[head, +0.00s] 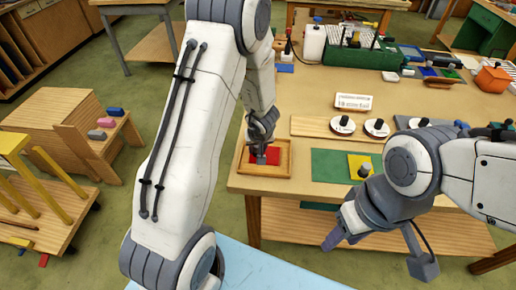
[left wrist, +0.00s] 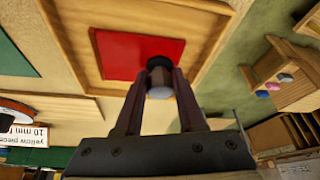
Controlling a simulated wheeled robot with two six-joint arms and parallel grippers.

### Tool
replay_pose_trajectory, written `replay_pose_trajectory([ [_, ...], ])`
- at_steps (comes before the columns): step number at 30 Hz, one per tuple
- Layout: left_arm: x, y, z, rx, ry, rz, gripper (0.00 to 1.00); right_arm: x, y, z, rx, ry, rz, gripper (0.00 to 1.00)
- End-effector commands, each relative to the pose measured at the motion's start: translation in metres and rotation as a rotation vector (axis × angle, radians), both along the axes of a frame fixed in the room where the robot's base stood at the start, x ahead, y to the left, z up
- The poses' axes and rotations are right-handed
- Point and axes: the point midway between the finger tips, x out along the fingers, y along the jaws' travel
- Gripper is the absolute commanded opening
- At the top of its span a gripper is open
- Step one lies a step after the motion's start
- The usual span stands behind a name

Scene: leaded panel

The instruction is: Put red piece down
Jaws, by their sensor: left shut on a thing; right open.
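The red piece (head: 271,153) is a flat square within the outline of a shallow wooden tray (head: 243,170) at the table's front left corner. My left gripper (head: 262,150) is above it, pointing down, and partly covers it. In the left wrist view, the left gripper (left wrist: 160,88) is shut on a small dark and grey knob at the edge of the red piece (left wrist: 120,55). I cannot tell whether the red piece touches the tray floor. My right gripper (head: 335,238) is open and empty, in front of the table's front edge.
A green sheet (head: 328,165) and a yellow piece (head: 354,160) with a knob lie right of the tray. Behind them, a wooden board (head: 310,127) carries round white labelled dials (head: 342,125). A small sign (head: 353,101) stands further back. Bare tabletop lies behind the tray.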

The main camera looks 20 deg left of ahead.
Motion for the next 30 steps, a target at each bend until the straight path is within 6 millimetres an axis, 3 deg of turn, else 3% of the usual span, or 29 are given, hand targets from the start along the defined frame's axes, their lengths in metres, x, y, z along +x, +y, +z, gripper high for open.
replay_pose_trajectory([
  [1, 0.000, 0.000, -0.001, 0.000, 0.000, -0.001, 0.46, 0.000, 0.000, -0.001, 0.000, 0.000, 0.000, 0.50],
  [3, 0.000, 0.000, -0.001, 0.000, 0.000, -0.001, 0.68, 0.000, 0.000, -0.001, 0.000, 0.000, 0.000, 0.50],
  [14, 0.000, 0.000, 0.003, 0.000, 0.000, 0.001, 0.68, 0.000, 0.000, 0.003, 0.000, 0.000, 0.000, 0.50],
  [30, -0.032, -0.019, 0.099, 0.001, -0.001, 0.000, 0.68, 0.000, 0.000, 0.069, 0.000, 0.000, -0.001, 0.50],
])
